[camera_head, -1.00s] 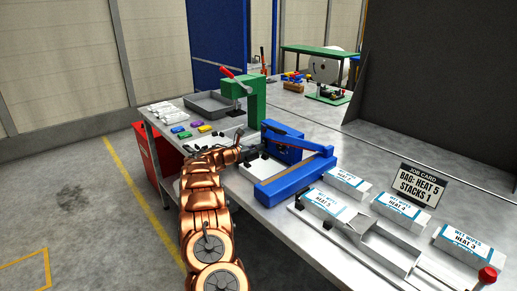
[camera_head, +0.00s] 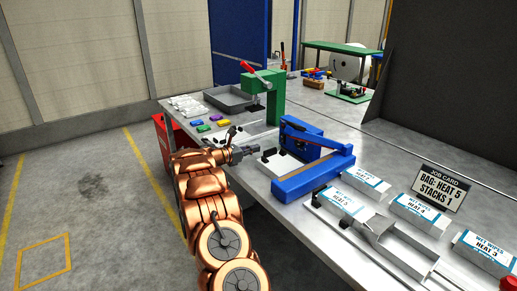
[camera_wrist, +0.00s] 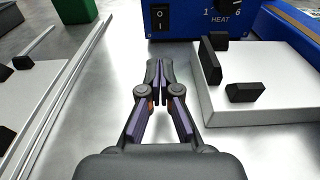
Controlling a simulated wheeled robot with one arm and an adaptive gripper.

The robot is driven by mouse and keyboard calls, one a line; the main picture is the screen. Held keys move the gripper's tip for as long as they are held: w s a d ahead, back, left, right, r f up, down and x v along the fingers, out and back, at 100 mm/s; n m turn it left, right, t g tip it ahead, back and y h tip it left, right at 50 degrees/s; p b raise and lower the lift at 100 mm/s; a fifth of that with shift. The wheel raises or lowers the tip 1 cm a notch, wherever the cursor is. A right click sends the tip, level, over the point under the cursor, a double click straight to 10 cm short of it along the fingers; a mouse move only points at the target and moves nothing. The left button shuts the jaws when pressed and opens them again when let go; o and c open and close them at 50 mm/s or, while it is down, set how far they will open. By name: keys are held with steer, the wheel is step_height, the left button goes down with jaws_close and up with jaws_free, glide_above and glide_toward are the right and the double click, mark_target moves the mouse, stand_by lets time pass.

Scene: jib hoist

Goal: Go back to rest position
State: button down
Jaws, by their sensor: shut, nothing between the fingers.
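My gripper (camera_wrist: 157,85) is shut and empty in the wrist view, its fingertips together above the bare steel bench. In the head view my gripper (camera_head: 250,150) is at the end of my copper arm, just left of the blue heat sealer (camera_head: 310,170). The wrist view shows the sealer's blue front (camera_wrist: 190,20) ahead, with a black switch and a HEAT dial partly cut off. A pale block with black knobs (camera_wrist: 255,95) stands close to the right of the fingers.
A green press with a red handle (camera_head: 268,98) stands beyond my gripper. Several wipes packs, a metal tray (camera_head: 410,243) and a job card (camera_head: 440,187) reading "BAG: HEAT 5, STACKS 1" are at the right. The floor (camera_head: 100,190) left of the bench is clear.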

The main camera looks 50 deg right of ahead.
stand_by(0.6)
steer(key=s+a+r+m+y, duration=0.1)
steer(key=a, duration=0.3)
steer(key=s+a+r+m+y+p, duration=0.1)
steer(key=a+r, duration=0.1)
steer(key=a, duration=0.2)
steer(key=s+a+r+m+t+y, duration=0.1)
steer(key=s+a+y, duration=0.1)
steer(key=a, duration=0.2)
steer(key=shift+a+r+m, duration=0.1)
steer(key=shift+r+m, duration=0.15)
steer(key=shift+m, duration=0.15)
steer(key=s+a+r+m+y+p, duration=0.1)
steer(key=s+a+m+y, duration=0.2)
steer(key=s+a, duration=0.8)
steer(key=s+a+r+m+t+y+p, duration=0.1)
steer(key=s+a+m+y, duration=0.3)
steer(key=s+a, duration=0.7)
steer(key=s+a+r+m+y+p, duration=0.2)
steer(key=s+a, duration=0.9)
steer(key=a, duration=1.1)
steer(key=m+y, duration=0.2)
steer(key=y, duration=0.1)
steer(key=shift+s+t+p, duration=0.35)
steer(key=shift+t, duration=0.05)
